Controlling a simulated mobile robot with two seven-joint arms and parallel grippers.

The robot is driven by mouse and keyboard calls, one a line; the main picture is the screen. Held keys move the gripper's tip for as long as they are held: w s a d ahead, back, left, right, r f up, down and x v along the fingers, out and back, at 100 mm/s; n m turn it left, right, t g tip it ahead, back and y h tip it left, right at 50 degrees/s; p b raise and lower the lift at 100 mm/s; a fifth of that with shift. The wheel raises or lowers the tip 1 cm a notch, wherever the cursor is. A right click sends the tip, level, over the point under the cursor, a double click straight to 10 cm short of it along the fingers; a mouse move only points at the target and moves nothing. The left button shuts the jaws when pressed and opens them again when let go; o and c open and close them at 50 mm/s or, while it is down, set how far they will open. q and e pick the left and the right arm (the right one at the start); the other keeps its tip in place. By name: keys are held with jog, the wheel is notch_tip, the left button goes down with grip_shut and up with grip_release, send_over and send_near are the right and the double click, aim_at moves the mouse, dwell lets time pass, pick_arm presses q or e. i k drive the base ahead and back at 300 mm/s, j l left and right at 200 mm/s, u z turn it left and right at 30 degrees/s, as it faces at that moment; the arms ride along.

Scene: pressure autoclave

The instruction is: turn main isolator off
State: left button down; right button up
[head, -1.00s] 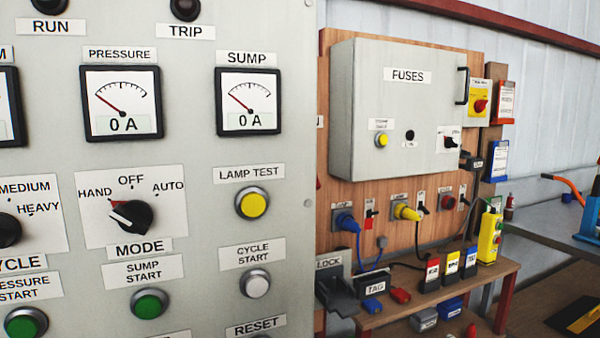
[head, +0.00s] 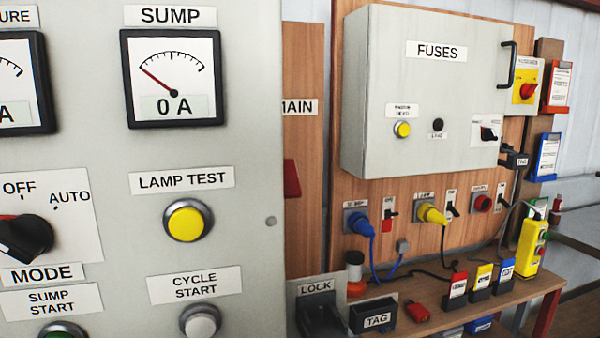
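A white label reading "MAIN" (head: 299,107), its left end cut off by the grey panel, is on a wooden board behind that panel. Below it a red part (head: 291,178) shows at the panel's edge; most of it is hidden, so I cannot tell its position. A yellow plate with a red rotary knob (head: 527,90) is right of the fuse box; its label is too small to read. Neither of my grippers is in view.
The grey control panel (head: 255,120) fills the left and blocks the view behind it. The FUSES box (head: 380,160) sticks out from the wooden board. Below it is a bench (head: 440,290) with the LOCK holder (head: 316,288), TAG holder (head: 377,320) and several small coloured items.

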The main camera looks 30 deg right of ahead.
aim_at(291, 186)
jog(key=i+l, duration=0.1)
jog(key=l, duration=0.3)
jog(key=i+l, duration=0.1)
jog(key=l, duration=0.3)
jog(key=i+l, duration=0.1)
jog(key=l, duration=0.3)
jog(key=k+l, duration=0.1)
jog(key=l, duration=0.35)
jog(key=l+u, duration=0.1)
jog(key=l, duration=0.35)
jog(key=k+l, duration=0.15)
jog(key=l, duration=0.3)
jog(key=k+l+u, duration=0.1)
jog(key=l, duration=0.3)
jog(key=k+l, duration=0.15)
jog(key=l, duration=0.3)
jog(key=k+l+u, duration=0.1)
jog(key=l, duration=0.35)
jog(key=j, duration=0.25)
jog(key=i+j, duration=0.15)
jog(key=j, duration=0.1)
